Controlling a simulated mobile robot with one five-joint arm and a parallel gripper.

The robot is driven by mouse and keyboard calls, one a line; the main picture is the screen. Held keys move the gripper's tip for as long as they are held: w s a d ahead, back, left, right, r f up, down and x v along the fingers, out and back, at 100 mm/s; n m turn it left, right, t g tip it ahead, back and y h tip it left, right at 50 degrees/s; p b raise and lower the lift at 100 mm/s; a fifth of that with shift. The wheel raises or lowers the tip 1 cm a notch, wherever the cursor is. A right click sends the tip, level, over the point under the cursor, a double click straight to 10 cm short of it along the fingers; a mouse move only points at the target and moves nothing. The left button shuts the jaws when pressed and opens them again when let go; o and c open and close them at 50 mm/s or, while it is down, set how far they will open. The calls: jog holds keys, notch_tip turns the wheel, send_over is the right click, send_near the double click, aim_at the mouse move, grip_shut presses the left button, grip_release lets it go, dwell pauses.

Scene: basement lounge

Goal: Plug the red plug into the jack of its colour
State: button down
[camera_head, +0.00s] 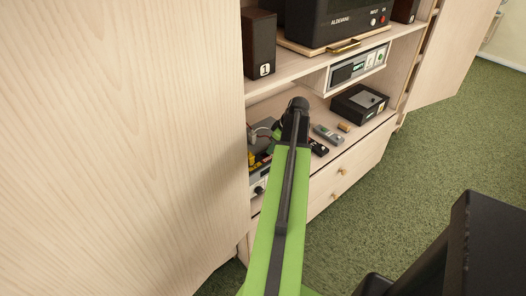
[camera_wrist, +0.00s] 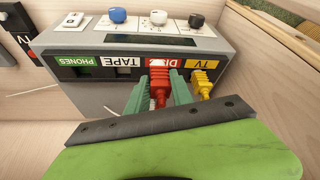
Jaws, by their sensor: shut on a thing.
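The red plug (camera_wrist: 159,88) is between the green fingers of my gripper (camera_wrist: 160,98), which is shut on it. The plug points at the front of a grey device (camera_wrist: 60,48) and meets it at the jack with the red label, partly covered lettering. I cannot tell how deep it sits. A yellow plug (camera_wrist: 202,82) is at the jack labelled TV, just right of my right finger. The jacks labelled TAPE (camera_wrist: 123,71) and PHONES (camera_wrist: 83,71) are empty, to the left. In the head view my arm mostly hides the gripper and the red plug.
The device's knobs, blue (camera_wrist: 118,15), white and black, line its top face. A wooden wall (camera_wrist: 270,50) stands close on the right. In the head view remotes (camera_head: 327,134) and a black box (camera_head: 359,103) lie on the shelf. A cabinet door (camera_head: 120,150) stands left of my arm.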

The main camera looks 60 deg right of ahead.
send_over(261, 153)
jog(key=s, duration=0.2)
jog(key=shift+a, duration=0.1)
jog(key=f+b, duration=0.4)
jog(key=shift+w, duration=0.25)
jog(key=shift+r, duration=0.2)
jog(key=c, duration=1.1)
grip_release()
jog(key=shift+p, duration=0.3)
jog(key=p+v, duration=0.7)
jog(key=shift+s+r, duration=0.1)
jog(key=shift+r, duration=0.2)
